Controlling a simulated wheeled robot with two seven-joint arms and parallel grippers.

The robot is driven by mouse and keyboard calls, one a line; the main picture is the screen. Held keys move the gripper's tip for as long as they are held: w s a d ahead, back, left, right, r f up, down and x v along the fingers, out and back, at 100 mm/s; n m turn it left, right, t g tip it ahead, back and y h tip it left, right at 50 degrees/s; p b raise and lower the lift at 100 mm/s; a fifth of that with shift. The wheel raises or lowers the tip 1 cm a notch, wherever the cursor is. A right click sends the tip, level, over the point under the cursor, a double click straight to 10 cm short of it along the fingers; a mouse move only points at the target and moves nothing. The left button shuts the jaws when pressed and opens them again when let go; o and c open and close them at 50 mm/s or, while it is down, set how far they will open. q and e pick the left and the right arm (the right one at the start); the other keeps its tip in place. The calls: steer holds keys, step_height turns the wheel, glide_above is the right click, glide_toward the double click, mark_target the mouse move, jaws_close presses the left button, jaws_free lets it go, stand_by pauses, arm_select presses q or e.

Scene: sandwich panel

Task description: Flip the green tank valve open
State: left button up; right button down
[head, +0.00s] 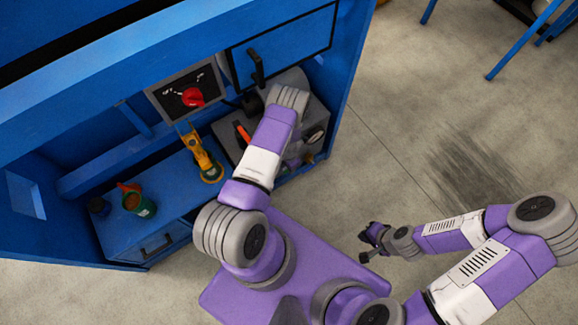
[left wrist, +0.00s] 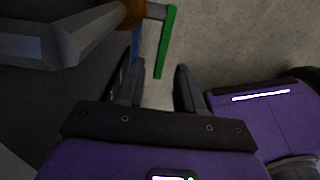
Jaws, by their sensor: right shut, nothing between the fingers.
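The green valve handle (left wrist: 166,42) shows in the left wrist view as a slim bar joined by a grey stem to a brown-gold fitting (left wrist: 131,12). My left gripper (left wrist: 158,84) is open. The handle's lower end appears between its fingertips in the picture; I see no contact, and depth is hard to judge. In the head view my left arm reaches into the blue bench's right bay, and its fingers and the green handle cannot be made out there. My right gripper (head: 372,238) is shut and empty, over the floor away from the bench.
A panel with a red knob (head: 193,97) stands at the back.

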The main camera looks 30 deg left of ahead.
arm_select(q)
steer(key=shift+f+b, duration=0.3)
steer(key=shift+f, duration=0.9)
jaws_close()
stand_by(0.6)
